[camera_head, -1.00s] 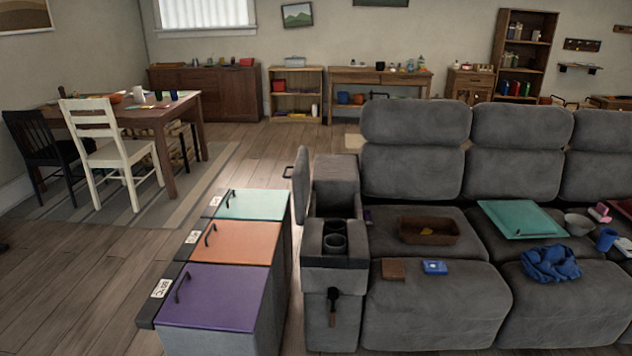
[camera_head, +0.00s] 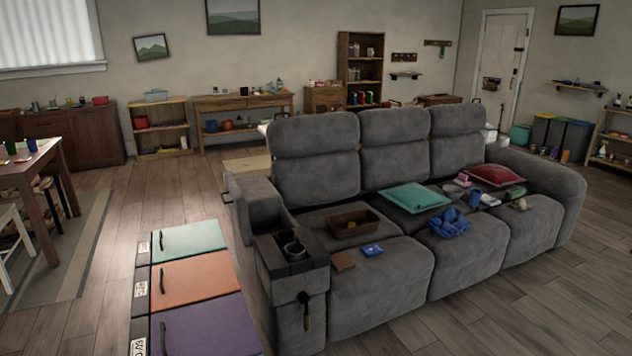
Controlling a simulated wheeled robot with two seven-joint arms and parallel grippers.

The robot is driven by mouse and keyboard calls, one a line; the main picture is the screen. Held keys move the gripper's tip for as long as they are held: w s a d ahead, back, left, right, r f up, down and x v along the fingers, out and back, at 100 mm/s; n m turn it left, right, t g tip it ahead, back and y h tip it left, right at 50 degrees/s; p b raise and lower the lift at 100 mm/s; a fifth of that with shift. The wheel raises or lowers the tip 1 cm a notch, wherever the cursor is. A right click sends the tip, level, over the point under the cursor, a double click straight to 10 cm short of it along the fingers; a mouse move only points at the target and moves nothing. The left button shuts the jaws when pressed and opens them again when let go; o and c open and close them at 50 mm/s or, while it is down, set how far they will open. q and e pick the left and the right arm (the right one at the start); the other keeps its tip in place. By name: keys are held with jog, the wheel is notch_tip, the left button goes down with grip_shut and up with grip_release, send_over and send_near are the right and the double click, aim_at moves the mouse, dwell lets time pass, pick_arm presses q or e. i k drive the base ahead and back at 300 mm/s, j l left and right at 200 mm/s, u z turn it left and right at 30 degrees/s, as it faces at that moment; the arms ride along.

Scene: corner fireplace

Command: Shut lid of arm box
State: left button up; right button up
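The arm box is in the near-left arm of the grey sofa (camera_head: 384,292). Its grey padded lid (camera_head: 252,205) stands raised on edge along the arm's left side, with a dark handle on its outer face. A cup holder (camera_head: 293,248) sits in the front of the arm, and a dark lever or utensil hangs on the arm's front (camera_head: 304,308). Neither of my grippers shows in the head view.
A low cabinet with teal (camera_head: 188,241), orange (camera_head: 196,275) and purple (camera_head: 206,326) lids stands left of the arm, with a narrow gap between. A brown tray (camera_head: 354,228) and several small items lie on the seats. Floor is clear at the front right (camera_head: 540,310).

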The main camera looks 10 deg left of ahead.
aim_at(236, 201)
jog(key=k+j, duration=0.1)
jog(key=j, duration=0.3)
jog(key=k+j+z, duration=0.1)
jog(key=j, duration=0.25)
jog(key=k+j, duration=0.15)
jog(key=j, duration=0.25)
jog(key=k+j+z, duration=0.1)
jog(key=j, duration=0.25)
jog(key=k+j, duration=0.2)
jog(key=j, duration=0.2)
jog(key=j+z, duration=0.2)
jog(key=j, duration=1.25)
jog(key=i+j, duration=0.35)
jog(key=j, duration=0.3)
jog(key=i+j, duration=0.2)
jog(key=i+j+z, duration=0.1)
jog(key=j, duration=0.35)
jog(key=i, duration=0.05)
